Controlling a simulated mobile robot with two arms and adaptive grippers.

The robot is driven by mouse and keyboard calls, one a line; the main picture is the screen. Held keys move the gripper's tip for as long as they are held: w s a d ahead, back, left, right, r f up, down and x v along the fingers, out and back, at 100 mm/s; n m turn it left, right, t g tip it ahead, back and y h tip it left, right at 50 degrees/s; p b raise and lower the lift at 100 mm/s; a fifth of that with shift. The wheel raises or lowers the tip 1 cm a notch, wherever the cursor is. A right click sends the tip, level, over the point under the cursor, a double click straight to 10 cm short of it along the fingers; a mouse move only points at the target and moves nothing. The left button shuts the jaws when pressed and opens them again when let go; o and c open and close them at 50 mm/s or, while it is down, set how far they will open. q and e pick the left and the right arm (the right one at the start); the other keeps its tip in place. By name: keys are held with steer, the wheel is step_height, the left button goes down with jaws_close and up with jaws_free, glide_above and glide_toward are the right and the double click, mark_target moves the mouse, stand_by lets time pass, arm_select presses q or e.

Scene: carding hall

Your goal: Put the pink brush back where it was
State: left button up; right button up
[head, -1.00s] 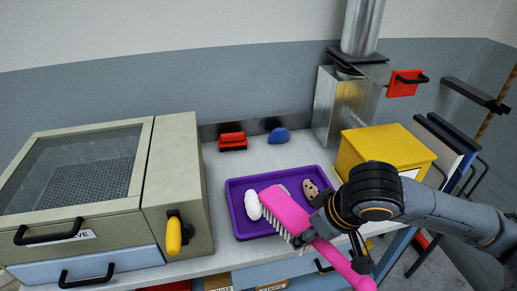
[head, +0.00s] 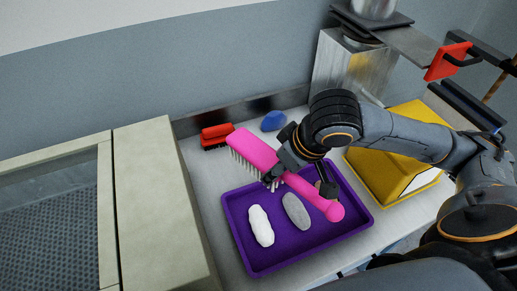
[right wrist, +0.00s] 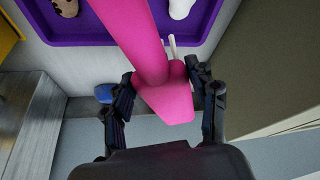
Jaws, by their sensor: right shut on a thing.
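The pink brush (head: 252,148) is in my right gripper (head: 280,172), held above the far part of the purple tray (head: 300,243). Its bristles face down and its head points to the back left; its handle slants over the tray toward the front right. In the right wrist view the pink brush (right wrist: 140,40) passes between the fingers of my right gripper (right wrist: 162,88), which is shut on it. A red brush (head: 217,136) lies at the back of the bench, left of a blue object (head: 273,121). My left gripper is not in view.
A white roll (head: 260,226) and a grey roll (head: 296,211) lie in the tray. A brown spotted piece (right wrist: 22,6) is there too, mostly hidden in the head view. A yellow box (head: 400,180) stands right, a beige machine (head: 155,200) left.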

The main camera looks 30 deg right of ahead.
steer(key=w+d+f+p, duration=0.1)
steer(key=w+d+f, duration=0.1)
steer(key=w+f, duration=0.2)
steer(key=w+d+f+p, duration=0.1)
steer(key=w+d+f, duration=0.1)
steer(key=w+f, duration=0.2)
steer(key=w+d+f+p, duration=0.1)
steer(key=w+d+f, duration=0.1)
steer(key=w+f, duration=0.2)
steer(key=shift+d+f, duration=0.1)
steer(key=shift+d, duration=0.3)
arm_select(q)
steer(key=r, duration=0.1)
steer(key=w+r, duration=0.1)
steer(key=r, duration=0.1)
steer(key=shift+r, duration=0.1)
arm_select(e)
steer(key=shift+f, duration=0.3)
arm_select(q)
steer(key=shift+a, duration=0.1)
arm_select(e)
steer(key=shift+f, duration=0.1)
steer(key=o, duration=1)
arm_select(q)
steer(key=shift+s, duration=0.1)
